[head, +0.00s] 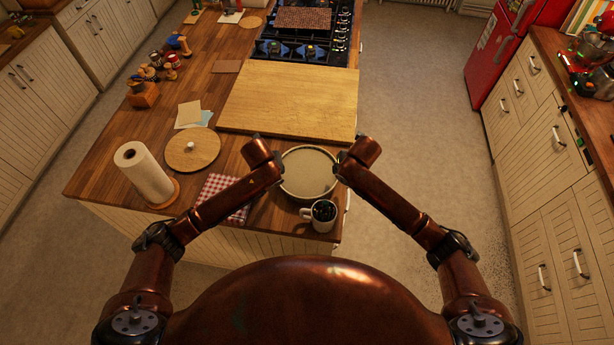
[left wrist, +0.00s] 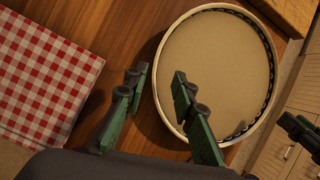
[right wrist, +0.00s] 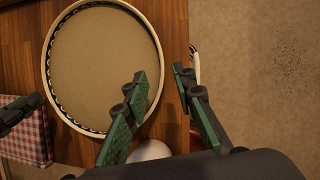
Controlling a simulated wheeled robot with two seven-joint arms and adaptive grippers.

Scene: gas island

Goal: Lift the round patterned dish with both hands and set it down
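The round dish (head: 308,178) has a pale rim, a dark patterned band inside it and a plain tan bottom. It stands level on the wooden counter near its right front corner and looks empty. My left gripper (left wrist: 158,82) is open at the dish's left side, one finger over the inside and one outside, with the rim between them. My right gripper (right wrist: 160,82) is open at the right side, its fingers likewise on either side of the rim. I cannot tell whether any finger touches the dish. In the head view the gripper tips are mostly hidden by my arms.
A white mug (head: 320,215) with dark contents stands close in front of the dish. A red checked cloth (head: 222,195) lies to the left. A large wooden board (head: 290,105) lies just behind.

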